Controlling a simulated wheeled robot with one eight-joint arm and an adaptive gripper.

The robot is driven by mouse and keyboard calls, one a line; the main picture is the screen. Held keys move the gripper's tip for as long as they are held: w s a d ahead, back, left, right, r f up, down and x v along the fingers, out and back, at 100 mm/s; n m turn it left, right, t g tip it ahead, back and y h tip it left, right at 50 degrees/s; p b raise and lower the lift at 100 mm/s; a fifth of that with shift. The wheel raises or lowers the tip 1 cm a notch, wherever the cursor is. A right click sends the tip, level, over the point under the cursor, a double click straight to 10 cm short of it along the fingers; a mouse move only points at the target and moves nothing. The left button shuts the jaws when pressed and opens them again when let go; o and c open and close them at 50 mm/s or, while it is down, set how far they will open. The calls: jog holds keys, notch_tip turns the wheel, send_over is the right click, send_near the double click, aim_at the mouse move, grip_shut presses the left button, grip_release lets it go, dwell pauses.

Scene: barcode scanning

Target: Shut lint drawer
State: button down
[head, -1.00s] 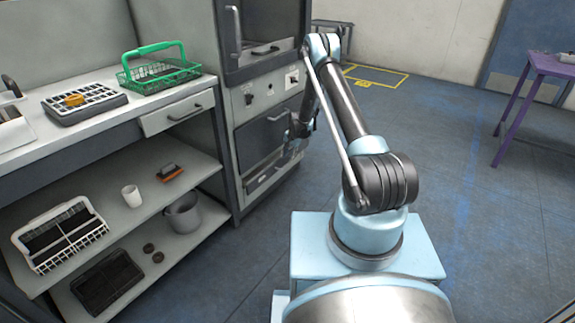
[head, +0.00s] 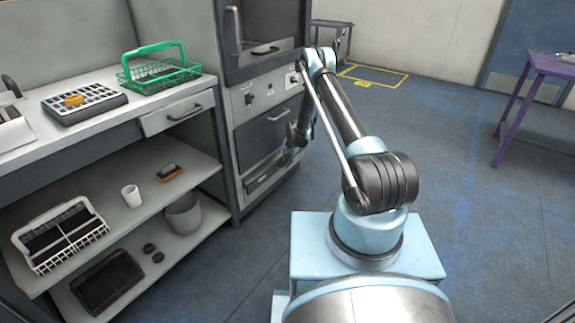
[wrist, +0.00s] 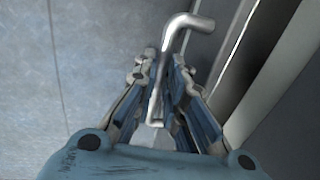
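The lint drawer (head: 266,181) is low on the front of the grey machine, below a dark door panel; how far it stands out is hard to tell. My gripper (head: 293,145) is low beside the machine front, partly hidden behind my arm in the head view. In the wrist view, a bent metal handle (wrist: 187,22) runs down between the fingers of my gripper (wrist: 164,58). The fingers stand apart, with gaps visible beside the bar.
A bench left of the machine holds a green wire basket (head: 160,76) and a grey tray (head: 84,102). Its shelves hold a white cup (head: 131,196), a grey bin (head: 183,214) and baskets. A purple table (head: 549,66) stands far right. The floor right of my arm is clear.

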aim_at(281, 160)
jog(key=shift+w+a, duration=0.6)
jog(key=shift+a, duration=0.4)
jog(key=shift+w+a, duration=0.6)
jog(key=shift+a, duration=0.35)
jog(key=c, duration=1.7)
grip_release()
jog(key=shift+o, duration=0.2)
jog(key=shift+d, duration=0.1)
jog(key=shift+r, duration=0.1)
jog(key=shift+d+r, duration=0.1)
jog(key=shift+r, duration=0.15)
notch_tip(281, 160, up, 11)
jog(key=s+d, duration=0.1)
jog(key=shift+d, duration=0.4)
jog(key=shift+s, duration=0.1)
